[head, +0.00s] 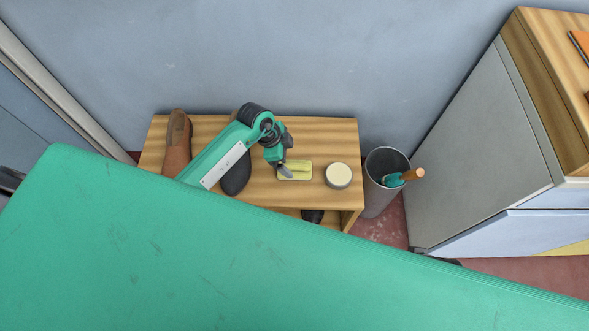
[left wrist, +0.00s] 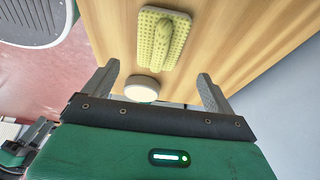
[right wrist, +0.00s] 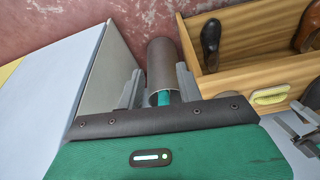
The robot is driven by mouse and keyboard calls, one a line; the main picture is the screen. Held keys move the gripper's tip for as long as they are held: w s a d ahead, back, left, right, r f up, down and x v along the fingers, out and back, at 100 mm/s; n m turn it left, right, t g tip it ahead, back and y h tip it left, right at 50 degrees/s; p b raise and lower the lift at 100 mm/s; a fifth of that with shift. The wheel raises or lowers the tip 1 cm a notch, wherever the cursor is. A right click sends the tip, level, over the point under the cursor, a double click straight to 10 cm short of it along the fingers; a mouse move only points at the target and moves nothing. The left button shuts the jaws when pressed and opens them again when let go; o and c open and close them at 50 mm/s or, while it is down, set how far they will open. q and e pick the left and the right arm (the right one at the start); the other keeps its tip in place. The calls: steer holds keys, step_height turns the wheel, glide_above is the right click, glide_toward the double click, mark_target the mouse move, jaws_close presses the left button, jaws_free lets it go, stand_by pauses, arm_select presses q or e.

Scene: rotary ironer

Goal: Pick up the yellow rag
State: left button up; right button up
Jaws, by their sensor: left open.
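The yellow rag (head: 300,172) lies flat on the wooden bench, with a waffle texture and a raised fold along its middle. In the left wrist view the rag (left wrist: 174,45) lies ahead of my fingertips, with a gap between. My left gripper (head: 284,168) is open and empty, over the bench at the rag's left end; it hides part of the rag in the head view. My right gripper (right wrist: 160,82) has its fingers apart with nothing held; the head view does not show it. The right wrist view shows the rag (right wrist: 270,96) too.
A round tin (head: 338,176) with a pale lid stands right of the rag. A brown shoe (head: 177,140) and a dark shoe (head: 236,180) are on the bench (head: 335,131). A grey bin (head: 377,200) holding an orange-handled teal item (head: 412,174) stands between bench and grey cabinet (head: 480,160).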

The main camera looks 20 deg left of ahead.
mark_target(296, 166)
arm_select(q)
steer(key=b+x, duration=0.1)
steer(key=x, duration=0.5)
steer(key=shift+s+d+f, duration=0.1)
steer(key=shift+f, duration=0.15)
arm_select(e)
steer(key=v, duration=0.3)
steer(key=shift+w+r, duration=0.1)
steer(key=shift+w, duration=0.05)
arm_select(q)
steer(key=shift+c, duration=0.2)
steer(key=c, duration=1.1)
steer(key=shift+r, duration=0.1)
